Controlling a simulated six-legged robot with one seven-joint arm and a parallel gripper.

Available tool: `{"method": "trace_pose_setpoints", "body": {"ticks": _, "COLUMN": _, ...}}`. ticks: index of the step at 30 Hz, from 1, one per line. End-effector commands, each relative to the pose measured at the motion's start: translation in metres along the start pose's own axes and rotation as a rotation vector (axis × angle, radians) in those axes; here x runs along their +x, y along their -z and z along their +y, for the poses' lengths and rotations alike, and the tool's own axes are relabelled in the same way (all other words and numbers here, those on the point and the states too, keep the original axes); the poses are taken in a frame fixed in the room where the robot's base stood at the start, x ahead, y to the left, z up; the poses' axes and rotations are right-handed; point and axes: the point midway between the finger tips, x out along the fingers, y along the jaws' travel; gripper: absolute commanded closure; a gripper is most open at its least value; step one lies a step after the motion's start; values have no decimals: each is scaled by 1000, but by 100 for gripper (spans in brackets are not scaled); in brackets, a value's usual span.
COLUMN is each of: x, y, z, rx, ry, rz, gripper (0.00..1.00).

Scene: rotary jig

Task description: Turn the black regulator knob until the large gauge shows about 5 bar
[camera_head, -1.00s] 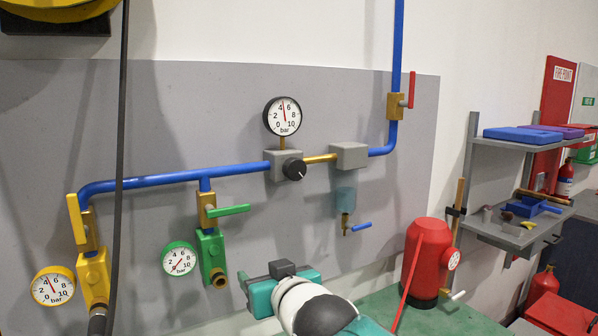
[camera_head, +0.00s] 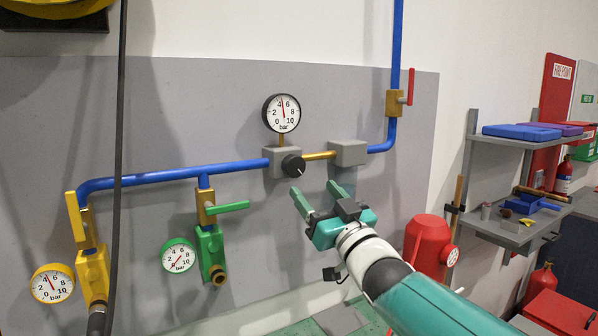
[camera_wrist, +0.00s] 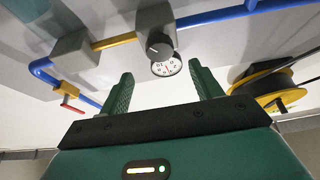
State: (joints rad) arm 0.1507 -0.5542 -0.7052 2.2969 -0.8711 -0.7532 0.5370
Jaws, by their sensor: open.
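The black regulator knob (camera_head: 293,165) sits on the front of a grey regulator block (camera_head: 274,170) in the blue pipe line; it also shows in the wrist view (camera_wrist: 158,48). The large white gauge (camera_head: 282,113) stands above it, its needle nearly upright between 4 and 6; it also shows in the wrist view (camera_wrist: 168,68). My gripper (camera_head: 314,188) is open and empty, below and right of the knob in the head view and apart from it. In the wrist view the two green fingers (camera_wrist: 161,72) stand wide apart, with the knob beyond and between them.
A green valve handle (camera_head: 230,207) sticks out left of my gripper. A second grey block (camera_head: 348,153) is right of the regulator. A yellow gauge (camera_head: 52,283) and a green gauge (camera_head: 178,256) hang lower left. A red tank (camera_head: 427,245) stands right of my arm.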

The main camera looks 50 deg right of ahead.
Motion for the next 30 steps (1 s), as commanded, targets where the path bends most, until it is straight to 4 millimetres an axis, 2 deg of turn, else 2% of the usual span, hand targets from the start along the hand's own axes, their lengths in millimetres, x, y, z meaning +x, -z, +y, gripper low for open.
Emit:
{"method": "trace_pose_setpoints", "body": {"ticks": 6, "x": 40, "y": -1, "z": 0, "rx": -2, "ry": 1, "rz": -2, "gripper": 36}}
{"method": "trace_pose_setpoints", "body": {"ticks": 12, "x": 68, "y": 0, "z": 0, "rx": -2, "ry": 0, "rz": -2, "gripper": 36}}
{"method": "trace_pose_setpoints", "body": {"ticks": 17, "x": 78, "y": 0, "z": 0, "rx": 1, "ry": -1, "rz": 0, "gripper": 36}}
{"method": "trace_pose_setpoints", "body": {"ticks": 24, "x": 79, "y": 0, "z": 0, "rx": 1, "ry": -1, "rz": 0, "gripper": 36}}
{"method": "trace_pose_setpoints", "body": {"ticks": 25, "x": 79, "y": 0, "z": 0, "rx": 1, "ry": -1, "rz": 0, "gripper": 38}}
{"method": "trace_pose_setpoints", "body": {"ticks": 30, "x": 79, "y": 0, "z": 0, "rx": 1, "ry": -1, "rz": 0, "gripper": 71}}
